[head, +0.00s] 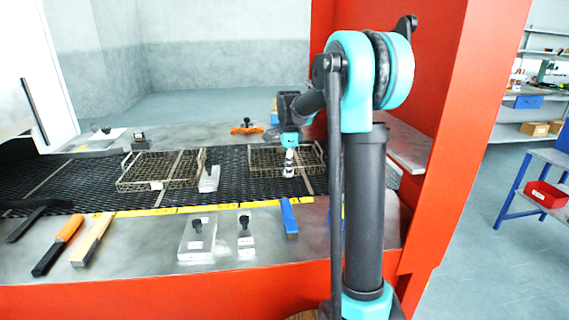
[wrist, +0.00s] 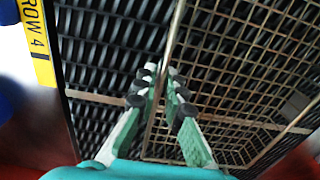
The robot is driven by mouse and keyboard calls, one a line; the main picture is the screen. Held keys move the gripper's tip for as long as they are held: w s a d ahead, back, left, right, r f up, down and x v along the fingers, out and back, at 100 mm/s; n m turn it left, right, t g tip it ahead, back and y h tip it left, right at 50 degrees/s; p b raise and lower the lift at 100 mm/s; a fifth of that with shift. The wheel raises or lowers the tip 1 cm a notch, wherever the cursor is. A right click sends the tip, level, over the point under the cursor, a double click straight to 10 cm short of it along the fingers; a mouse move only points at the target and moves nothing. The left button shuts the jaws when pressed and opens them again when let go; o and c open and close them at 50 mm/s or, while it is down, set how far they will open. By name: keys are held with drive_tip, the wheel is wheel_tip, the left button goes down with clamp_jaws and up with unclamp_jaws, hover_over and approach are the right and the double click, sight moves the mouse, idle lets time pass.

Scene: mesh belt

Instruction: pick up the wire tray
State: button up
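Two wire trays lie on the dark mesh belt in the head view. The right wire tray (head: 262,172) has my gripper (head: 289,172) over its front part, pointing down. The left wire tray (head: 130,187) lies apart from it. In the wrist view, the right tray's wire mesh (wrist: 235,55) fills the right side. My gripper (wrist: 162,82) has one finger on each side of a long rim wire. A gap shows between the fingertips, so it looks open. I cannot tell whether the fingertips touch the wire.
The mesh belt (head: 228,190) runs across, with a yellow strip (head: 190,208) along its front edge. Clear blocks with black knobs, a blue bar (head: 289,218) and an orange-handled tool (head: 62,240) lie on the metal ledge. A red frame post (head: 440,130) stands at the right.

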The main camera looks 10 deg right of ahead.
clamp_jaws()
drive_tip(key=shift+r, duration=0.1)
